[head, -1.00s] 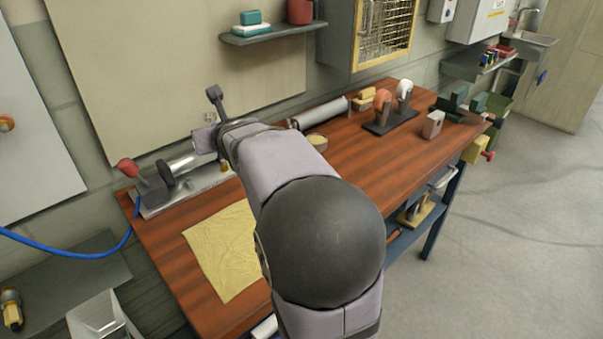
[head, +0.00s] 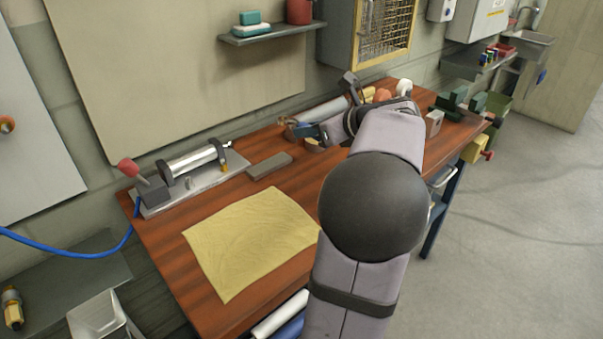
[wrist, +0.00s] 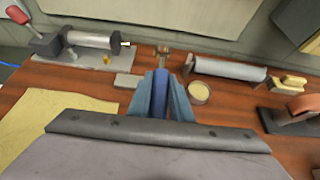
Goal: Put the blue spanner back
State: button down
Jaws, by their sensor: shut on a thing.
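My gripper (wrist: 161,97) shows in the wrist view with its blue-grey fingers shut on the blue spanner (wrist: 160,92). The spanner's dark blue handle is between the fingers, and its metal head (wrist: 163,55) points away from the camera. The spanner is above the bench, near a grey roller and a round tin. In the head view my gripper (head: 308,132) is over the back part of the bench, mostly hidden behind my own arm. I cannot tell the spanner's exact height.
The wooden bench (head: 180,265) carries a yellow cloth (head: 250,240), a grey block (head: 269,166) and a clamp fixture (head: 190,175) at left. The roller (wrist: 228,69) and tin (wrist: 199,92) lie close right of the gripper. A tape stand (wrist: 295,115) is farther right.

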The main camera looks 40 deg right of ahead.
aim_at(308, 178)
jog(key=shift+f+b, duration=0.5)
jog(key=shift+f, duration=4.55)
jog(key=shift+f+b, duration=0.45)
jog(key=shift+b, duration=0.15)
jog(key=c, duration=1.6)
grip_release()
jog(key=shift+r, duration=0.15)
jog(key=shift+r+p, duration=0.45)
jog(key=shift+p, duration=0.25)
jog(key=v, duration=1.2)
jog(key=shift+f+b, duration=0.1)
jog(key=shift+b, duration=0.25)
